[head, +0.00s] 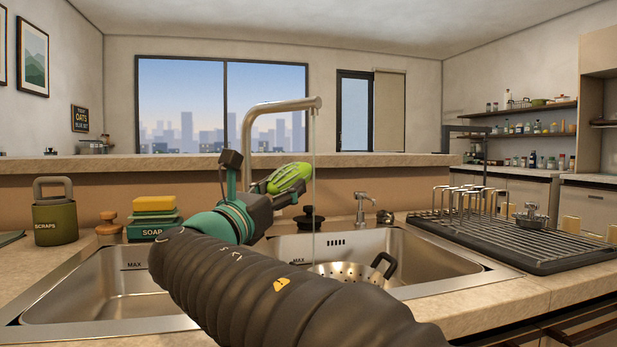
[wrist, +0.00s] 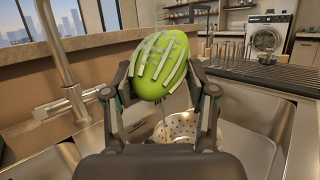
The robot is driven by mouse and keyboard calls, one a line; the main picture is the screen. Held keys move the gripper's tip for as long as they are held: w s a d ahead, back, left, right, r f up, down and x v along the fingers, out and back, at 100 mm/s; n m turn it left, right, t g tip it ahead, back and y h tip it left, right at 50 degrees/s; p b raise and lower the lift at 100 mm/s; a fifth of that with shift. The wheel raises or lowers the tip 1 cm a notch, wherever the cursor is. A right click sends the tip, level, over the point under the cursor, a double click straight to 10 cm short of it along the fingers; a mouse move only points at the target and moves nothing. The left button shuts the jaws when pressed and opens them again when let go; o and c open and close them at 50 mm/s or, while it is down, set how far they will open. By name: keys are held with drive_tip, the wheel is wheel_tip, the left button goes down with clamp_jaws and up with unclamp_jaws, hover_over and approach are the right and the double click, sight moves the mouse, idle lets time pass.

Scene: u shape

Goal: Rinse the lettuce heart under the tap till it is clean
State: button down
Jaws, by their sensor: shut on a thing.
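The lettuce heart (head: 289,178) is a green oval with pale ribs. My gripper (head: 267,190) is shut on it and holds it above the double sink, beside the tap. In the wrist view the lettuce heart (wrist: 160,64) sits between the two fingers of my gripper (wrist: 160,90); no dirt shows on the side in view. The tap (head: 283,108) is a steel spout, and a thin stream of water (head: 314,165) falls from it. In the head view the stream passes at the right end of the lettuce; I cannot tell whether it touches.
A steel colander (head: 348,272) with a dark handle stands in the right basin (head: 420,262). The left basin (head: 95,295) looks empty. A soap dispenser (head: 362,210) stands behind the sink. A drying rack (head: 500,238) is at right, a scraps bin (head: 55,218) at left.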

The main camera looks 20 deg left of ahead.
drive_tip(key=shift+r, duration=0.1)
drive_tip(key=s+r+p, duration=0.3)
drive_tip(key=s, duration=0.2)
drive_tip(key=shift+a+r, duration=0.4)
idle(0.6)
